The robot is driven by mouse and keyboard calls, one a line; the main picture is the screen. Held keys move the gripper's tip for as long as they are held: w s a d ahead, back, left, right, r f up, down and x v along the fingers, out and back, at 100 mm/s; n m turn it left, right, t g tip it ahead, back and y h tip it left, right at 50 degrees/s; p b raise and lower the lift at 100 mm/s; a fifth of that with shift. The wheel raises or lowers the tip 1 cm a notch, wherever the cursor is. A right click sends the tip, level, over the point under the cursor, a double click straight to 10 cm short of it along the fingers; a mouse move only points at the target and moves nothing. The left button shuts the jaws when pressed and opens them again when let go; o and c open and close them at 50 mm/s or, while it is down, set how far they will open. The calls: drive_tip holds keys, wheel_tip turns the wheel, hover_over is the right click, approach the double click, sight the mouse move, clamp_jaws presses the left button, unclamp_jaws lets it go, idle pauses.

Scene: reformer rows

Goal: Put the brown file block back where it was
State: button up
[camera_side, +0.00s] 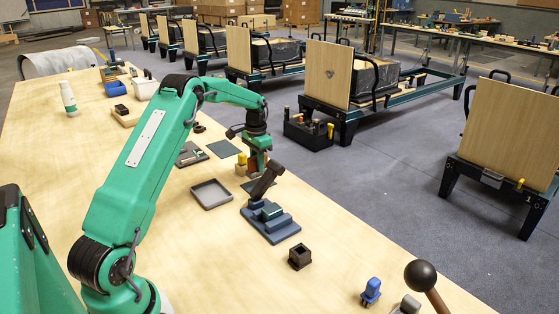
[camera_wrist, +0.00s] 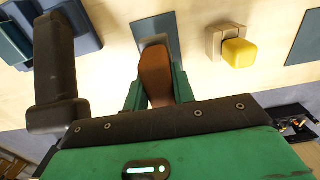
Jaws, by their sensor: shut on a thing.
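The brown file block (camera_wrist: 156,72) is a rounded, elongated brown piece, held between the two green fingers of my gripper (camera_wrist: 158,92) in the wrist view. My gripper is shut on it. A flat grey-green mat (camera_wrist: 157,28) shows just beyond the block's far end; I cannot tell whether the block touches it. In the side view my gripper (camera_side: 259,163) is low over the table, between the yellow block and the blue stepped block. The brown block cannot be made out there, hidden by the gripper.
A yellow block (camera_wrist: 238,52) in a tan holder stands close on the right in the wrist view. A blue stepped block (camera_side: 270,218) is on the near side, with a grey tray (camera_side: 211,194) and small dark box (camera_side: 299,257) nearby. The table's right edge is close.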

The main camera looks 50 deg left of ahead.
drive_tip(key=shift+f, duration=2)
drive_tip(key=shift+f, duration=0.1)
drive_tip(key=o, duration=1)
drive_tip(key=shift+c, duration=0.2)
wheel_tip(320, 180, up, 12)
